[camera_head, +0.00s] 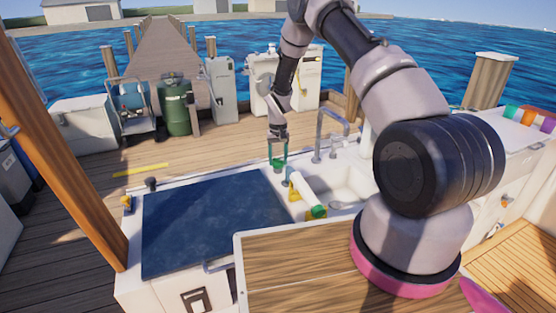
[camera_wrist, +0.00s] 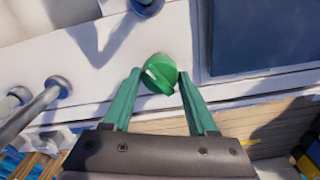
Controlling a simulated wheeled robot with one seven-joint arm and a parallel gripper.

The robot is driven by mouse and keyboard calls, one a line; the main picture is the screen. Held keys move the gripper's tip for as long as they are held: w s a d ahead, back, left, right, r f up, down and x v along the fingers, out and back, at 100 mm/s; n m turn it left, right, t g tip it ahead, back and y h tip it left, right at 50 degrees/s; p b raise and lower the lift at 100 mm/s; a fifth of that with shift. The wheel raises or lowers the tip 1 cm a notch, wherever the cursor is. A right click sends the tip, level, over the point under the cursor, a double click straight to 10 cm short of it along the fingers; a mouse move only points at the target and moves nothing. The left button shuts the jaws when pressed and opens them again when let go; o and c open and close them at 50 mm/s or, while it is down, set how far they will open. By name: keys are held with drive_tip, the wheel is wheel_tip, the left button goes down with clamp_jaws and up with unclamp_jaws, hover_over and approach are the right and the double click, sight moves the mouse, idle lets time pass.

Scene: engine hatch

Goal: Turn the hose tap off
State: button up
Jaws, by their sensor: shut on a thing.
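A round green knob (camera_wrist: 158,68), which looks like the hose tap, stands on the white counter (camera_wrist: 100,70) in the wrist view. It has a raised ridge across its top. My gripper (camera_wrist: 161,80) has its two green fingers on either side of the knob, shut on it. In the head view my gripper (camera_head: 278,156) points down at the counter, left of the metal faucet (camera_head: 325,130). The knob is small there and mostly hidden by the fingers. I cannot tell whether the tap is on or off.
A dark blue panel (camera_head: 210,220) lies left of the knob in the head view. A white cylinder with a green end (camera_head: 306,193) lies close by, beside the sink (camera_head: 340,183). Metal posts (camera_wrist: 40,100) stand left of my fingers in the wrist view.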

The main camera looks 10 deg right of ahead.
sight(278, 159)
drive_tip(key=m, duration=0.5)
drive_tip(key=shift+m, duration=0.3)
idle(0.4)
drive_tip(key=o, duration=1.4)
drive_tip(key=shift+c, duration=0.2)
wheel_tip(278, 159, up, 11)
drive_tip(key=shift+f, duration=0.15)
